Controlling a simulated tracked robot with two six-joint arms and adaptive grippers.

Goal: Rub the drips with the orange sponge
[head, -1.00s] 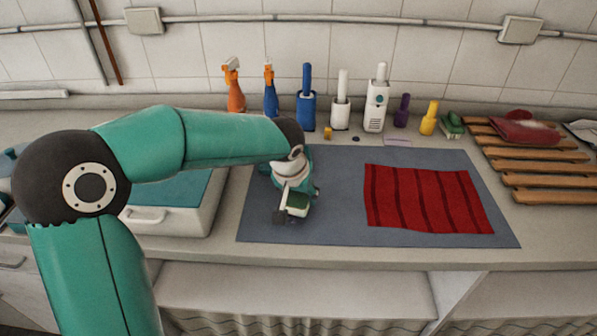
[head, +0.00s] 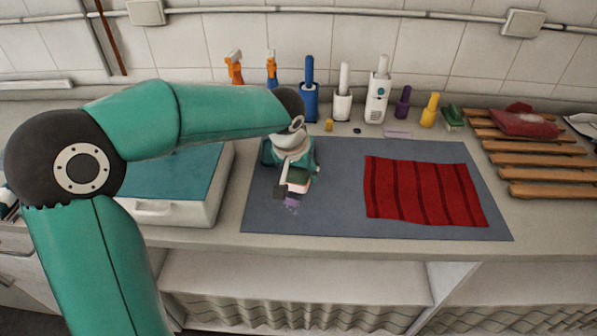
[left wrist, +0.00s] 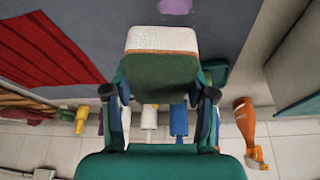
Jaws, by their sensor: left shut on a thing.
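My left gripper (head: 288,186) is shut on a sponge (head: 298,182), with one finger on each side of it in the left wrist view (left wrist: 159,93). A purple smear (head: 292,201) lies on the grey-blue mat (head: 335,185), just in front of the sponge. The smear also shows at the top of the left wrist view (left wrist: 175,6). I cannot tell whether the sponge touches the mat. My right gripper is out of view.
A striped red cloth (head: 425,192) covers the mat's right part. Spray bottles (head: 235,68), a blue brush holder (head: 309,90) and other bottles line the wall. A wooden rack (head: 540,155) stands right, a white box with a teal top (head: 180,208) left.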

